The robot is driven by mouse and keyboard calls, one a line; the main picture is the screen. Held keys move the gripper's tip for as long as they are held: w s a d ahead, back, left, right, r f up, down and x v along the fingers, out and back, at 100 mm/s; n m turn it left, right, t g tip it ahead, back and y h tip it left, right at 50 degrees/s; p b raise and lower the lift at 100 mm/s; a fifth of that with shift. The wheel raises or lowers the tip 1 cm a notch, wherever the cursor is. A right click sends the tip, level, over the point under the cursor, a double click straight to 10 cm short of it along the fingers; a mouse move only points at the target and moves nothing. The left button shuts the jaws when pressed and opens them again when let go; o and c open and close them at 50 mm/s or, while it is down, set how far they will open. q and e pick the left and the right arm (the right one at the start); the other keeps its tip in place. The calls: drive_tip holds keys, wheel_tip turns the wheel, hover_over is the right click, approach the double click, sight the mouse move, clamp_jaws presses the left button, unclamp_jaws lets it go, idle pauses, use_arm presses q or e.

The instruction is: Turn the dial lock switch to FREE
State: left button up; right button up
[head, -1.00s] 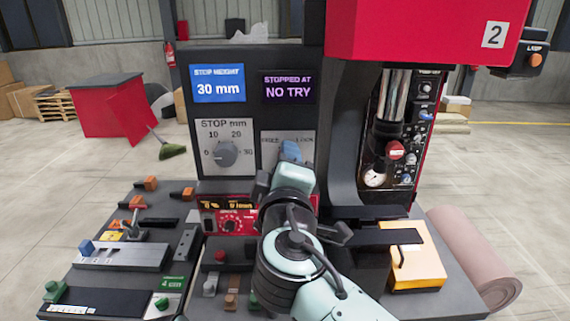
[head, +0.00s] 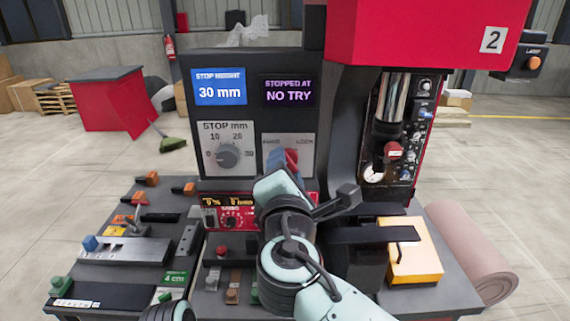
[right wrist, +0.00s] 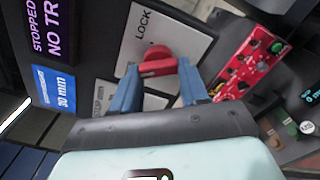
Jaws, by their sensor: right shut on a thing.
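The lock switch has a red knob (right wrist: 157,55) on a pale plate (right wrist: 190,40) in the right wrist view, with LOCK printed at one side. In the head view the red knob (head: 292,156) shows at the plate's right, with FREE at the upper left and LOCK at the upper right. My right gripper (right wrist: 159,68) has its two blue fingers on either side of the knob's red bar, shut on it. In the head view the gripper (head: 283,160) covers much of the plate. I cannot tell the exact setting. My left gripper is out of view.
A stop-height dial (head: 227,156) sits left of the switch, below a blue 30 mm screen (head: 219,88) and a NO TRY screen (head: 289,91). A red control box (head: 233,216) is just below. A black press column (head: 340,140) stands close on the right.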

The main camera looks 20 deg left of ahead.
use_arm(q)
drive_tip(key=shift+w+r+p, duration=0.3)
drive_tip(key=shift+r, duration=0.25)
use_arm(e)
drive_tip(key=shift+n, duration=1.2)
drive_tip(key=o, duration=1.1)
drive_tip(key=shift+c, duration=0.2)
drive_tip(key=shift+s+d, duration=0.1)
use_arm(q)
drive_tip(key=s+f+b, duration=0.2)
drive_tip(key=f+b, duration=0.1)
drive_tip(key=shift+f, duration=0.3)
use_arm(e)
drive_tip(key=v, duration=1.3)
